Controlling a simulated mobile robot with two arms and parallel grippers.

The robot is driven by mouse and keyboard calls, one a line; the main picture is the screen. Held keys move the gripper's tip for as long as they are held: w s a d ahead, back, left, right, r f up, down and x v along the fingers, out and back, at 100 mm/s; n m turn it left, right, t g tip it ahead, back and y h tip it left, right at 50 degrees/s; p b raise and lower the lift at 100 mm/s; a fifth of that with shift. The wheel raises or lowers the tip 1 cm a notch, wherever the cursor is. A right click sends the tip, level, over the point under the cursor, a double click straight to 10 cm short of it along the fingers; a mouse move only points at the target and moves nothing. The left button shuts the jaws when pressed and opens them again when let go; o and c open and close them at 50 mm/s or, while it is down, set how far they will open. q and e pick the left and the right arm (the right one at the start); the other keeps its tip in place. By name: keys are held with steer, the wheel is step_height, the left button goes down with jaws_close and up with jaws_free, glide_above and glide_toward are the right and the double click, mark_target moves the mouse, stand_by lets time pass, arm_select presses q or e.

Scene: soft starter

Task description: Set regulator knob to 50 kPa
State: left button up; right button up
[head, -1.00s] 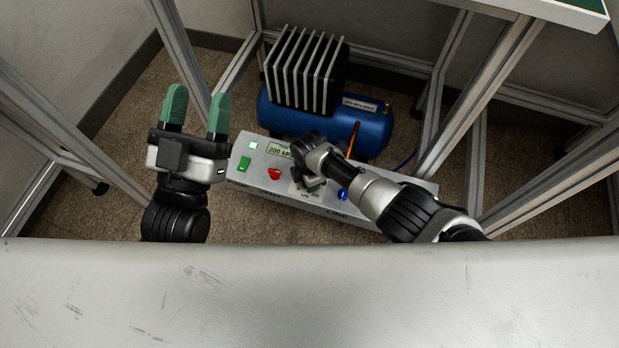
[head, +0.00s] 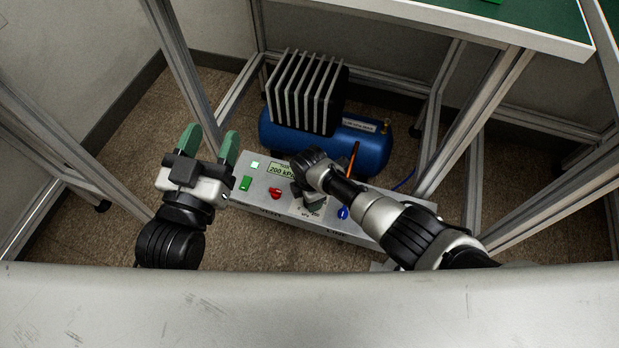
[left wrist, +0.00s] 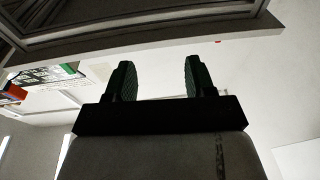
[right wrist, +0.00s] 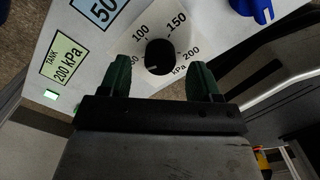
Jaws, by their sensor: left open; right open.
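The black regulator knob (right wrist: 160,56) shows in the right wrist view on a white dial marked 100, 150 and 200 kPa; its pointer direction is hard to read. My right gripper (right wrist: 159,80) is open, with one green finger on each side of the knob; contact is not visible. In the head view my right gripper (head: 312,190) hides the knob. A green tank display (head: 281,170) reads 200 kPa; a blue display (right wrist: 103,12), cut off, shows 50. My left gripper (head: 207,145) is open and empty beside the panel's left end.
The grey control panel (head: 262,208) also carries a green switch (head: 245,183), a red knob (head: 276,193) and a blue knob (head: 343,213). A blue compressor tank (head: 350,148) stands behind it. Aluminium frame legs (head: 480,130) rise at right. A pale surface (head: 300,305) crosses the foreground.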

step_height(320, 180, up, 4)
steer(key=shift+r+p, duration=0.15)
steer(key=shift+p, duration=1.05)
arm_select(q)
steer(key=s+a+f+g+y+p, duration=0.2)
steer(key=s+a+f+g+y, duration=0.1)
steer(key=s+f+g, duration=0.5)
steer(key=shift+s+a+f+n+g+y, duration=0.35)
steer(key=shift+a+f+g, duration=0.35)
steer(key=shift+f+g, duration=1.4)
arm_select(e)
steer(key=shift+r, duration=2)
arm_select(q)
steer(key=shift+w+r, duration=0.1)
steer(key=shift+r, duration=0.1)
